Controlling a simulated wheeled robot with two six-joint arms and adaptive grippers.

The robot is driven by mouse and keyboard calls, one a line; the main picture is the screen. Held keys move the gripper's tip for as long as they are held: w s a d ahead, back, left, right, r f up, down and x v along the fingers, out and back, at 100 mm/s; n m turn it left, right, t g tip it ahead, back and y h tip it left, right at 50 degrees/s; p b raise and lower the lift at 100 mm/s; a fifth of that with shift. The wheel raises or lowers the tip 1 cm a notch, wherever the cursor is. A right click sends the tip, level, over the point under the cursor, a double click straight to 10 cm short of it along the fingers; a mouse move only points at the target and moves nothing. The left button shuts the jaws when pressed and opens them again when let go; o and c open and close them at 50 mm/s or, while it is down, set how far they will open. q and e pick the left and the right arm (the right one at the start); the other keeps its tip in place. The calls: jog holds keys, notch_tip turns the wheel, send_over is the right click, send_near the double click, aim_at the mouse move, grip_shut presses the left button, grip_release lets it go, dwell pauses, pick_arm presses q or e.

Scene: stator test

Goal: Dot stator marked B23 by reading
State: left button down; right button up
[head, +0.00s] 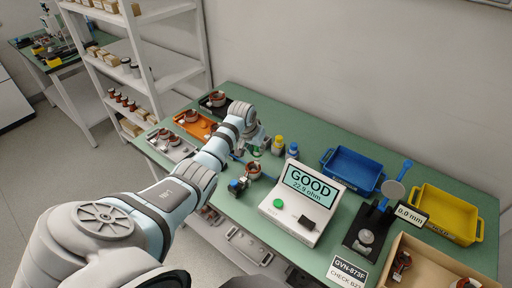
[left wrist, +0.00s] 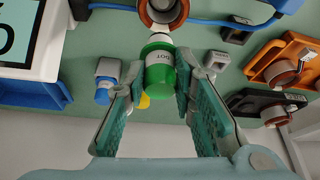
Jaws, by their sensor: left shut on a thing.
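My left gripper (head: 256,146) is shut on a green bottle labelled DOT. In the left wrist view the green bottle (left wrist: 160,72) sits between the fingertips (left wrist: 160,84), its pale tip toward a copper-wound stator (left wrist: 163,10). I cannot tell whether tip and stator touch. In the head view this stator (head: 252,171) is by a blue clamp (head: 238,186), left of the tester (head: 302,203). The tester screen (head: 313,181) reads GOOD, 22.9 ohm. A card (head: 349,273) reads GVN-873F, CHECK B23. No marking on the stator is legible. My right gripper is out of view.
Yellow (head: 278,145) and blue (head: 293,150) bottles stand behind the tester. Black (head: 215,101), orange (head: 208,131) and grey (head: 182,152) trays hold stators at left. Empty blue (head: 352,170) and yellow (head: 446,213) bins, a 0.0 mm gauge (head: 411,214) and a cardboard box (head: 430,262) are right.

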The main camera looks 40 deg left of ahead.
pick_arm(q)
jog(key=shift+f+b, duration=0.35)
jog(key=shift+f, duration=0.2)
dwell(0.4)
jog(key=shift+r, duration=0.1)
notch_tip(320, 180, up, 3)
jog(key=p, duration=0.4)
jog(key=shift+r, duration=1.45)
